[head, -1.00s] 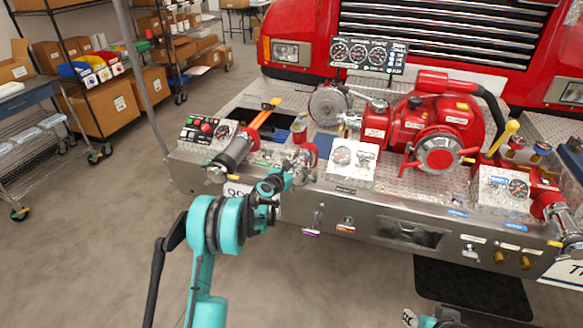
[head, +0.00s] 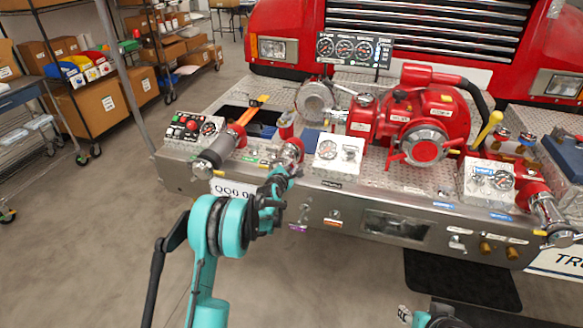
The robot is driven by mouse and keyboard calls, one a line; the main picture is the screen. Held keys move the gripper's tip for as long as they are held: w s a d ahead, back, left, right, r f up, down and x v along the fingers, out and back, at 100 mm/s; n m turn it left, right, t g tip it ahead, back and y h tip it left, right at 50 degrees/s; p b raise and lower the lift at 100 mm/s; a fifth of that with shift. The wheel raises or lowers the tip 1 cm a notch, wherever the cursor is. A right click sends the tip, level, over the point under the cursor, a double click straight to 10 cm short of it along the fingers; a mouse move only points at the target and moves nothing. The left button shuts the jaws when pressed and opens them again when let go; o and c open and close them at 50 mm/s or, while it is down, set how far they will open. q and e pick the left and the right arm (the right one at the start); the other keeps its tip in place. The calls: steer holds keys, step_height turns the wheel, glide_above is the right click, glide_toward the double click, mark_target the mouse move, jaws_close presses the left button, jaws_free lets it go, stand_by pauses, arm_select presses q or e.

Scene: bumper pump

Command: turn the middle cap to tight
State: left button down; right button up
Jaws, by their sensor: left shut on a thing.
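The middle cap (head: 291,151) is a silver cap on a short red fitting at the front of the bumper deck, left of centre in the head view. My left gripper (head: 287,164) reaches up to it from the front and is shut on it. The fingers and arm hide the cap's front and lower side, so its marks cannot be read.
The red pump (head: 425,118) is farther right.

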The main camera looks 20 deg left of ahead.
arm_select(q)
steer(key=shift+d+f, duration=0.1)
stand_by(0.4)
steer(key=c, duration=1.4)
jaws_free()
steer(key=shift+s, duration=0.1)
steer(key=v, duration=1.1)
steer(key=shift+s, duration=0.4)
